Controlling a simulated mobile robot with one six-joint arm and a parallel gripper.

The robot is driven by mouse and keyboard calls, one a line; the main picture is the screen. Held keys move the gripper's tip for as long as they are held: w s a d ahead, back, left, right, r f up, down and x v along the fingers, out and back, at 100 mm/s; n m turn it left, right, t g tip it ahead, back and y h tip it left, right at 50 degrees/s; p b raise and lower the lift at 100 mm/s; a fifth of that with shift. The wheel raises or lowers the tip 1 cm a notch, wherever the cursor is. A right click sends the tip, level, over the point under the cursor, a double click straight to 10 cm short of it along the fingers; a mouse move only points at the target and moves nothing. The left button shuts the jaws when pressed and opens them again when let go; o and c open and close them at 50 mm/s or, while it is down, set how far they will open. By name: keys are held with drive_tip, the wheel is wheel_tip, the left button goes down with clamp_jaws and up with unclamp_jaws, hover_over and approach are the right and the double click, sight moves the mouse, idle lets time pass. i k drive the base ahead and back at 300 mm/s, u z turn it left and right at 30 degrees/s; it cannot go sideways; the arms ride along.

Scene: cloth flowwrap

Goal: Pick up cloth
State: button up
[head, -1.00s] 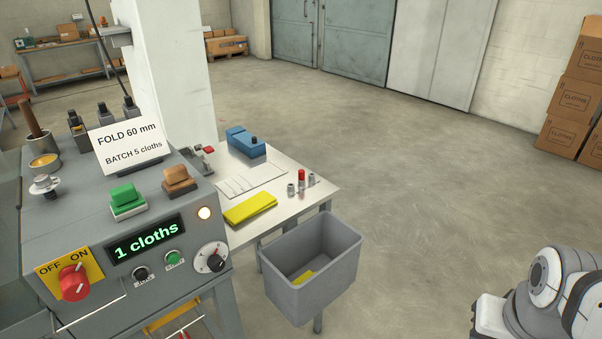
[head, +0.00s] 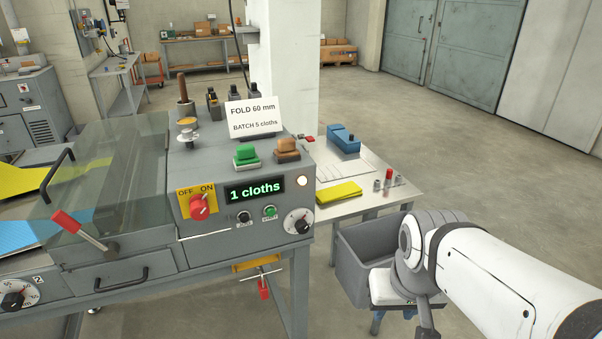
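A folded yellow cloth (head: 338,192) lies flat on the steel side table (head: 408,189), right of the machine. A larger yellow cloth (head: 20,181) lies at the left of the machine, partly under its clear cover. A blue dotted cloth (head: 14,236) lies below it at the left edge. My white arm reaches in from the lower right, in front of the grey bin. A dark part below its wrist, possibly my gripper (head: 426,322), runs off the bottom edge. Its fingers cannot be made out. It is apart from the cloth on the table.
The grey folding machine (head: 140,272) reads "1 cloths"; its card says fold 60 mm, batch 5 cloths. Open floor lies to the right.

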sight(351, 189)
drive_tip(key=u, duration=0.05)
drive_tip(key=i, duration=1)
drive_tip(key=u, duration=0.05)
